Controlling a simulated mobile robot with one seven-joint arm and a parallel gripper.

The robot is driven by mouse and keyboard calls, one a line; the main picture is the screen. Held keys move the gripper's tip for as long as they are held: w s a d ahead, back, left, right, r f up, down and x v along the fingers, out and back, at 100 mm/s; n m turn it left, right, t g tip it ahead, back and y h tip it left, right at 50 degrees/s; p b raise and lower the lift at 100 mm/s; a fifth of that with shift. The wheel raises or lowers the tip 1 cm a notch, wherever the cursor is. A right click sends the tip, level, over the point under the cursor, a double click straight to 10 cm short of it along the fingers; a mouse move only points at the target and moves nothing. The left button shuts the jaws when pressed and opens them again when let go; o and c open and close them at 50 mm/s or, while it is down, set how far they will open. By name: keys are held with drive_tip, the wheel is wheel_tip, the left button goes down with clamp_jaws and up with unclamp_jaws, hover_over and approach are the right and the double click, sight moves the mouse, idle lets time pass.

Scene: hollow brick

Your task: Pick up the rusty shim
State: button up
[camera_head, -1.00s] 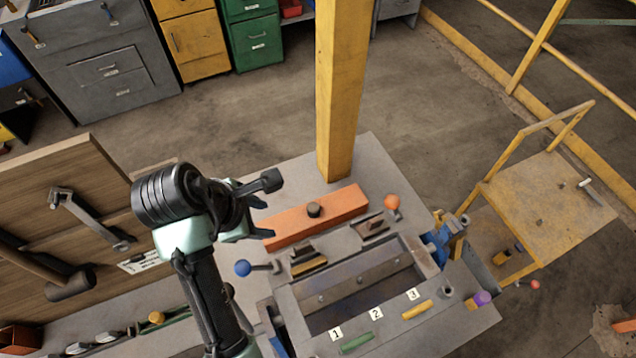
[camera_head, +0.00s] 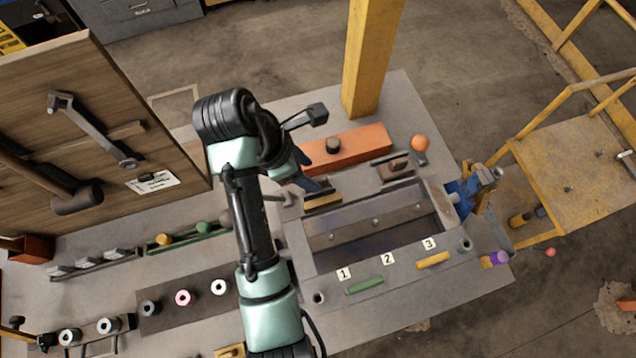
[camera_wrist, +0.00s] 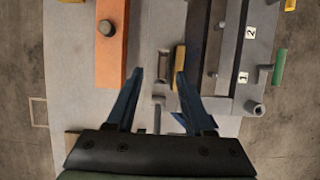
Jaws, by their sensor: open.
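No piece is plainly marked as the rusty shim. A small brownish piece (camera_head: 397,167) sits in a dark holder at the back right of the bench fixture and may be it; I cannot tell. My gripper (camera_head: 315,172) is above the bench, between the orange brick (camera_head: 352,148) and the fixture's left end. In the wrist view my gripper (camera_wrist: 158,77) is open with nothing held. Its left finger shows beside the orange brick (camera_wrist: 110,62). Its right finger overlaps the yellow bar (camera_wrist: 180,57), and a small grey holder (camera_wrist: 164,66) shows between the fingertips.
The fixture has a long trough (camera_head: 375,240) with labels 1, 2 and 3. A green bar (camera_head: 365,286) and a yellow bar (camera_head: 433,260) lie in front. A yellow post (camera_head: 370,60) rises behind the brick. A tool board (camera_head: 110,120) stands left.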

sight(317, 180)
drive_tip(key=p+x, duration=0.1)
drive_tip(key=x, duration=0.4)
drive_tip(key=shift+s, duration=0.2)
clamp_jaws()
drive_tip(key=shift+r, duration=0.1)
